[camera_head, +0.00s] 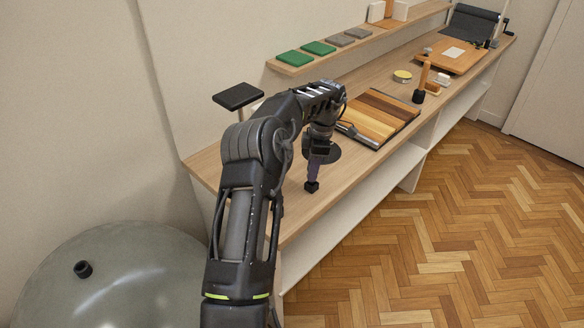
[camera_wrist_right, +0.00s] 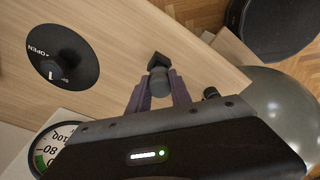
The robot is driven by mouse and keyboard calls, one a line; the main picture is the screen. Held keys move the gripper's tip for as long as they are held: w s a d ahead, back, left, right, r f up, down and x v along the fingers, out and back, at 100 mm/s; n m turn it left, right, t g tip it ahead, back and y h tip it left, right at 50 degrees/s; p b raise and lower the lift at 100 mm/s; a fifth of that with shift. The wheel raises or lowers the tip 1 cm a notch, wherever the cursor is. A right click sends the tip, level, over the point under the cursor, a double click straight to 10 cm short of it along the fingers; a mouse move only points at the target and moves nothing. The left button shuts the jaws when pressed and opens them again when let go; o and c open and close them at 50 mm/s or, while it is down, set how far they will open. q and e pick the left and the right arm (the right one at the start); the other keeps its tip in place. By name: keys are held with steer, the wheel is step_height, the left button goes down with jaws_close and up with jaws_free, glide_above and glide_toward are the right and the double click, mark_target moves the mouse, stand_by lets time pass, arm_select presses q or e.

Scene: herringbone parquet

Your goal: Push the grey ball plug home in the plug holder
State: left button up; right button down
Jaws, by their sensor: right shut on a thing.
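My right gripper (camera_head: 313,180) points down over the near end of the long wooden bench. In the right wrist view its purple fingers (camera_wrist_right: 159,90) are shut on a short grey plug (camera_wrist_right: 159,82). A small black block, apparently the plug holder (camera_wrist_right: 158,60), is at the plug's far end; it shows as a dark block (camera_head: 312,187) at the fingertips in the head view. I cannot tell how deep the plug sits in it. The big grey ball (camera_head: 130,285) is at lower left, with a black socket (camera_head: 83,269) on it. My left gripper is out of view.
A black disc marked OPEN (camera_wrist_right: 62,57) lies on the bench beside the gripper. A round gauge (camera_wrist_right: 52,143) shows at lower left of the wrist view. A board of wood strips (camera_head: 380,117) lies farther along. A dark pad (camera_head: 238,96) stands near the wall.

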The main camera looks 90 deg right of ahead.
steer(key=shift+f+b, duration=0.7)
steer(key=shift+f, duration=0.55)
steer(key=c, duration=1.1)
jaws_free()
steer(key=shift+r, duration=0.15)
steer(key=shift+s+r, duration=0.1)
steer(key=shift+r, duration=0.1)
steer(key=r, duration=0.4)
steer(key=shift+s, duration=0.2)
step_height(320, 180, up, 3)
steer(key=shift+s+f+p, duration=0.15)
steer(key=shift+p, duration=0.95)
steer(key=shift+r, duration=0.3)
steer(key=shift+s+f, duration=0.1)
